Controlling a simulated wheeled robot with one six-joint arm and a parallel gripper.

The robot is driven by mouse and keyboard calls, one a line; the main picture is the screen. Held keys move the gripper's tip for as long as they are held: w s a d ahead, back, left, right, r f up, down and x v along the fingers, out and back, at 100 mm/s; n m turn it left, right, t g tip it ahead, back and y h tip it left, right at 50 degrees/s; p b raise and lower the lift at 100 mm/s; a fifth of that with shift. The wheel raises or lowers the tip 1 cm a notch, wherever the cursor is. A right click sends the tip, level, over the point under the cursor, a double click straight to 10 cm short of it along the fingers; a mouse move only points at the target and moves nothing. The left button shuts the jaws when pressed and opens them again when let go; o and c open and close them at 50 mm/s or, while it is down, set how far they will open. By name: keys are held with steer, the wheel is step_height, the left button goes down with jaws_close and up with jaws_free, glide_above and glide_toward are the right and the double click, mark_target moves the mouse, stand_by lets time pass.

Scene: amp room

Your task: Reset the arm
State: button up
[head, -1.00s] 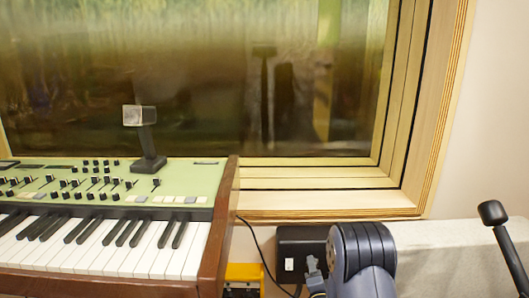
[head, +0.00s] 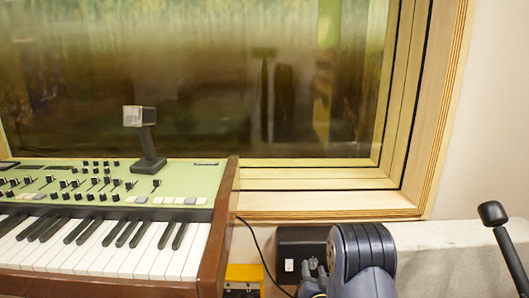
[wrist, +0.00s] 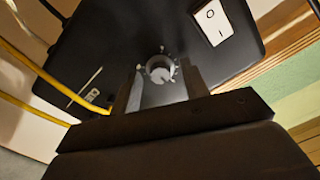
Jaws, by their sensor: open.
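My gripper (wrist: 163,88) is in the wrist view, its two short dark fingers apart with nothing held between them. Past the fingers is a black box (wrist: 100,45) with a grey round knob (wrist: 160,70) and a white rocker switch (wrist: 213,23). The knob appears between the fingertips; I cannot tell how far it is from them. In the head view my arm (head: 362,255) stands at the bottom centre right, partly in front of the black box (head: 290,240), which sits below the window.
A keyboard synthesizer (head: 120,185) with a green panel and wooden side stands at the left. A yellow box (head: 245,273) is beside it, with a black cable above. A window (head: 200,80) fills the back. A pale ledge (head: 440,250) and black-headed stand (head: 493,213) are at the right.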

steer(key=n, duration=0.5)
steer(key=shift+n, duration=0.3)
steer(key=n, duration=0.5)
stand_by(0.4)
